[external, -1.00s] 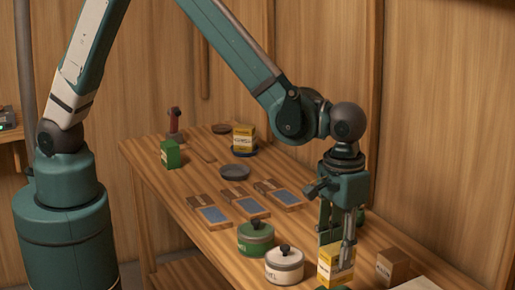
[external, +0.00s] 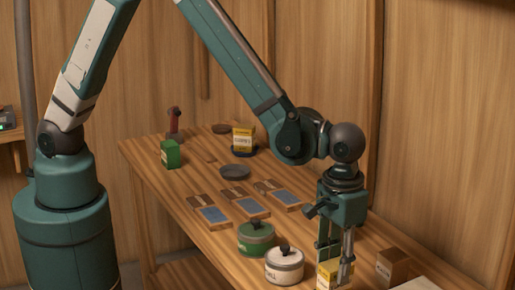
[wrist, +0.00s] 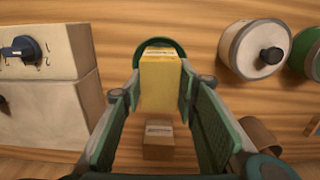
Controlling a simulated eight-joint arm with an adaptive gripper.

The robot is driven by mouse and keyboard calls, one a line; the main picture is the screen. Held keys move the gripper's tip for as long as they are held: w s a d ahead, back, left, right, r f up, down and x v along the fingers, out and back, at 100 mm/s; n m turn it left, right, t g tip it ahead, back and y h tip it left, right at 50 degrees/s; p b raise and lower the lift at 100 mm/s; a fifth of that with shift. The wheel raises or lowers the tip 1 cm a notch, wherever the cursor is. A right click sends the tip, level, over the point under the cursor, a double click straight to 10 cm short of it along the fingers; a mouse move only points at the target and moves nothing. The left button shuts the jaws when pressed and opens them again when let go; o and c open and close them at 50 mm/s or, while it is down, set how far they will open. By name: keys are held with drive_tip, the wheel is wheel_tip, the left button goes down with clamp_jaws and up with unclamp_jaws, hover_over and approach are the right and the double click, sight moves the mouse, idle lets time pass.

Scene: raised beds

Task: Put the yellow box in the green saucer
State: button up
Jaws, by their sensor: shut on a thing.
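My gripper (external: 335,252) is shut on a yellow box (external: 328,274) near the front right of the bench. The same box (wrist: 160,80) stands upright between the fingers in the wrist view. The green saucer (wrist: 160,42) shows there as a curved rim around the box's far end. The box is over or inside that rim; I cannot tell whether its base touches the saucer. In the external view I cannot make out the saucer, near the bottom edge of the picture.
A white lidded pot (external: 284,267) and a green lidded pot (external: 256,239) stand left of my gripper. A brown box (external: 392,267) is close on the right. Another yellow box (external: 243,139) stands on a dark saucer farther back. A white knobbed unit (wrist: 45,80) shows in the wrist view.

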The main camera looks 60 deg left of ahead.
drive_tip(key=shift+f+b, duration=0.3)
drive_tip(key=shift+f, duration=0.1)
drive_tip(key=o, duration=0.9)
drive_tip(key=shift+r, duration=0.2)
drive_tip(key=shift+r+p, duration=0.55)
drive_tip(key=shift+p, duration=0.2)
wheel_tip(320, 180, up, 12)
drive_tip(key=shift+f, duration=0.1)
idle(0.4)
